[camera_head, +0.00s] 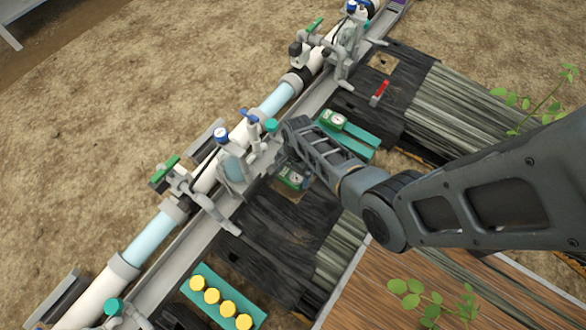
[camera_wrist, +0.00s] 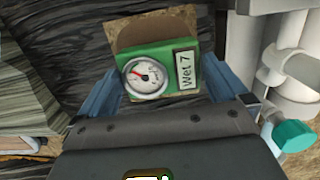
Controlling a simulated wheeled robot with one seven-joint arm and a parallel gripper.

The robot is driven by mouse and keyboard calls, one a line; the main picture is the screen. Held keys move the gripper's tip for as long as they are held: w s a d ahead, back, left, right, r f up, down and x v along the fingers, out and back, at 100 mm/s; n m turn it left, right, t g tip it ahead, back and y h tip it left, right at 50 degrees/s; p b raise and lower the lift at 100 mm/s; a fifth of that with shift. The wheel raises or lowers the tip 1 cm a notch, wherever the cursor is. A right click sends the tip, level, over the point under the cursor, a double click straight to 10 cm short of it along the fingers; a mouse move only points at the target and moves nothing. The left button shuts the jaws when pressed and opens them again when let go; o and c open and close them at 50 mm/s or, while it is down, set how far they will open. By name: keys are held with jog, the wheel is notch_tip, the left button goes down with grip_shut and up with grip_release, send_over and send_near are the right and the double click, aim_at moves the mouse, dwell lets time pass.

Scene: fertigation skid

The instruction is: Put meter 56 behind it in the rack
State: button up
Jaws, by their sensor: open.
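A green meter (camera_wrist: 158,73) with a round white dial and red needle lies face up on a brown square (camera_wrist: 140,35). Its white label reads "Wet 7"; I see no "56". My gripper (camera_wrist: 165,72) is open, with one blue-grey finger on each side of this meter; I cannot tell whether they touch it. In the head view a green meter (camera_head: 291,178) shows partly under my arm's end, which hides the fingers. Another green meter (camera_head: 333,120) stands at a teal rack (camera_head: 361,137) beyond my gripper; its label is unreadable.
A pipe run (camera_head: 273,100) with valves and gauges crosses diagonally beside the work area. A teal holder (camera_head: 207,272) with several yellow caps stands at the lower middle. A red-handled item (camera_head: 379,92) lies beyond the rack. Dark boards lie around; plants grow at right.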

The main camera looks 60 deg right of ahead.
jog(key=shift+f, duration=0.35)
jog(key=shift+c, duration=0.3)
jog(key=c, duration=0.7)
notch_tip(320, 180, up, 11)
jog(key=p, duration=1.1)
